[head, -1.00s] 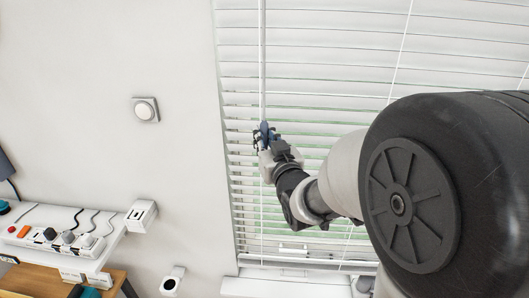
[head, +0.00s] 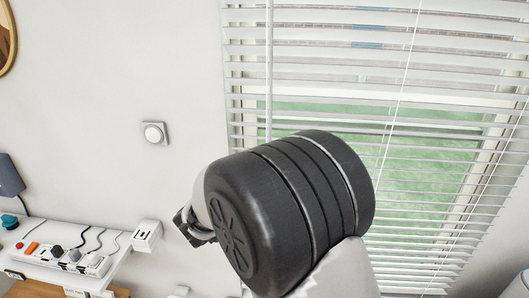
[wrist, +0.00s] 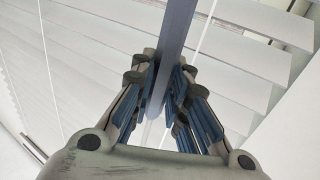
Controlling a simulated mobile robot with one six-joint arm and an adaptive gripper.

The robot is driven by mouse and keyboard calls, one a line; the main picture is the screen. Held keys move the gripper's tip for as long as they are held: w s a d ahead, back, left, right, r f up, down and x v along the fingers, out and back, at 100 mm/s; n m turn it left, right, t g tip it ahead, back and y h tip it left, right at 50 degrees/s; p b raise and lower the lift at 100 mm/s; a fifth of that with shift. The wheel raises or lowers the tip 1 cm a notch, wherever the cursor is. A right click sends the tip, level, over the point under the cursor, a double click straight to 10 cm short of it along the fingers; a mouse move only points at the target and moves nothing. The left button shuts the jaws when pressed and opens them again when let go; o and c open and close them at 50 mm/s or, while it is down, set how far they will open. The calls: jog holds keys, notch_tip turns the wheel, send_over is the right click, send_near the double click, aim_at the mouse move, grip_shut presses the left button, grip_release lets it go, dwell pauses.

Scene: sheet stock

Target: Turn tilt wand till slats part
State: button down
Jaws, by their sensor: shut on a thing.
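The tilt wand (head: 269,70) hangs as a thin pale rod in front of the left part of the white blind (head: 330,15) in the head view. Its lower part is hidden behind my arm. The slats are parted, and green and bluish outdoors show through the gaps. In the wrist view, my gripper (wrist: 163,78) is closed around the wand (wrist: 175,35), with blue-padded fingers on both sides of it. White slats (wrist: 85,65) lie behind. In the head view my arm hides the fingertips.
A white shelf (head: 75,278) at lower left bears a power strip (head: 60,257) with several plugs. A thin white cord (head: 403,90) hangs right of the wand.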

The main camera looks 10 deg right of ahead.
jog(key=m+g+h+p, duration=0.2)
jog(key=g, duration=0.1)
jog(key=m+g+h+p, duration=0.1)
jog(key=shift+w+r+m+g, duration=0.15)
jog(key=shift+r+m+g, duration=0.1)
jog(key=shift+m+g, duration=0.05)
jog(key=shift+m+g+h+p, duration=1.05)
jog(key=shift+m+g, duration=0.45)
jog(key=shift+g, duration=0.9)
jog(key=c, duration=1.5)
grip_release()
jog(key=shift+f, duration=0.15)
jog(key=shift+c, duration=0.2)
jog(key=s+a, duration=0.2)
jog(key=a, duration=0.9)
jog(key=shift+s+a, duration=0.2)
jog(key=shift+a, duration=0.2)
